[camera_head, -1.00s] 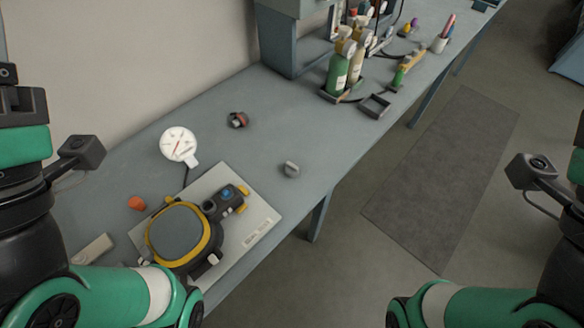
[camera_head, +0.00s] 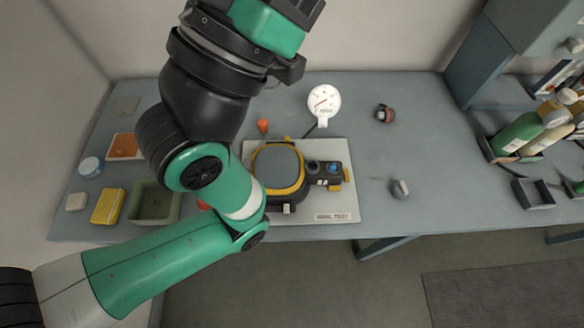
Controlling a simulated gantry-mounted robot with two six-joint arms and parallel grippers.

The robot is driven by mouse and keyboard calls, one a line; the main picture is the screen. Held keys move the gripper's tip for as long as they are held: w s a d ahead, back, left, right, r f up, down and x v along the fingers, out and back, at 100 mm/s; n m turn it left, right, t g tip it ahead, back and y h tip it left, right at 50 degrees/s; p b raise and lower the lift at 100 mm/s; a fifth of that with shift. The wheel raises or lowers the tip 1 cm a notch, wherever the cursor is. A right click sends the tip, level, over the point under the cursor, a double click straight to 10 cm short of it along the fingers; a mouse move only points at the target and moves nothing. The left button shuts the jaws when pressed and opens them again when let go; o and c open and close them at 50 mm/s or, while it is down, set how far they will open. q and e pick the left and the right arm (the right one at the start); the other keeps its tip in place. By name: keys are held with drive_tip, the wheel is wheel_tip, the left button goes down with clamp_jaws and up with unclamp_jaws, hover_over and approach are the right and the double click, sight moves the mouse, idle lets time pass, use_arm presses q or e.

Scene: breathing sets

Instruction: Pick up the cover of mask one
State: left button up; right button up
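A round device with a yellow ring and a flat grey top (camera_head: 278,168) lies on a pale board (camera_head: 335,205) near the middle of the table. A small dark and red piece (camera_head: 385,114) and a small grey piece (camera_head: 400,188) lie apart to the right. My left arm crosses the left side, and its wrist runs out at the top edge. Neither gripper's fingers show.
A white dial gauge (camera_head: 323,102) and an orange cap (camera_head: 263,125) sit behind the board. Left are a green tray (camera_head: 154,203), a yellow sponge (camera_head: 107,206) and an orange-filled tray (camera_head: 124,147). Bottles (camera_head: 517,134) stand at right. The table right of the board is mostly clear.

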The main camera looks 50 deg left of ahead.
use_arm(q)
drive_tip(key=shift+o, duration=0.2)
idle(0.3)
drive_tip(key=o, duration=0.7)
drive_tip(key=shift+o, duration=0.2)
